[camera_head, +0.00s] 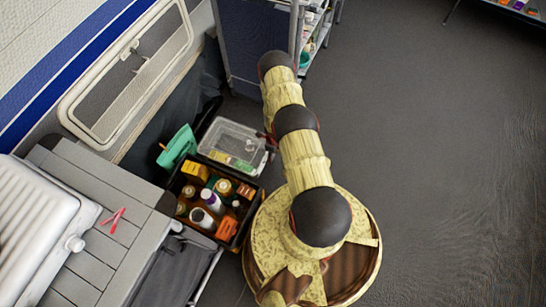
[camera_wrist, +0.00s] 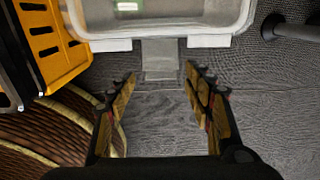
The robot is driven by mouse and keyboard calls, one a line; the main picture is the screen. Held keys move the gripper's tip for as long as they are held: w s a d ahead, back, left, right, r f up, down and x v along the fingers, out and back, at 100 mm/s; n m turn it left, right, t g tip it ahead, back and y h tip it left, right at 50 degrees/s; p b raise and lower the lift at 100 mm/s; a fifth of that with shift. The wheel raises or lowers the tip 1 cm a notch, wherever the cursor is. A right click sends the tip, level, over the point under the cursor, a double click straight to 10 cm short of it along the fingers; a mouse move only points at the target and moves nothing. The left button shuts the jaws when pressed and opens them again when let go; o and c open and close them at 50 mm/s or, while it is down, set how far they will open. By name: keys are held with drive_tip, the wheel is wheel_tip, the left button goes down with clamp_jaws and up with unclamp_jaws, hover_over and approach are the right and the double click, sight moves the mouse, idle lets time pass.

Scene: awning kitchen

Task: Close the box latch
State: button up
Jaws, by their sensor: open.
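The clear plastic box (camera_head: 232,143) stands on the floor, left of my arm in the head view. In the wrist view its near wall and pale rim (camera_wrist: 165,27) fill the top. A translucent grey latch flap (camera_wrist: 160,60) sticks out from the middle of the rim, between two white tabs. My gripper (camera_wrist: 160,75) is open and empty. Its fingertips lie either side of the flap's outer end, and I cannot tell whether they touch it. In the head view the gripper is mostly hidden by my arm.
A black crate (camera_head: 182,228) full of bottles and cartons stands beside the box. A teal item (camera_head: 178,147) leans behind it. An orange slotted item (camera_wrist: 47,42) is at the left in the wrist view. A grey counter (camera_head: 95,195) is at left; open floor (camera_head: 440,150) lies right.

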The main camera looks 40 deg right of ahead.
drive_tip(key=shift+f, duration=0.6)
drive_tip(key=c, duration=0.4)
drive_tip(key=c, duration=0.7)
drive_tip(key=shift+c, duration=0.5)
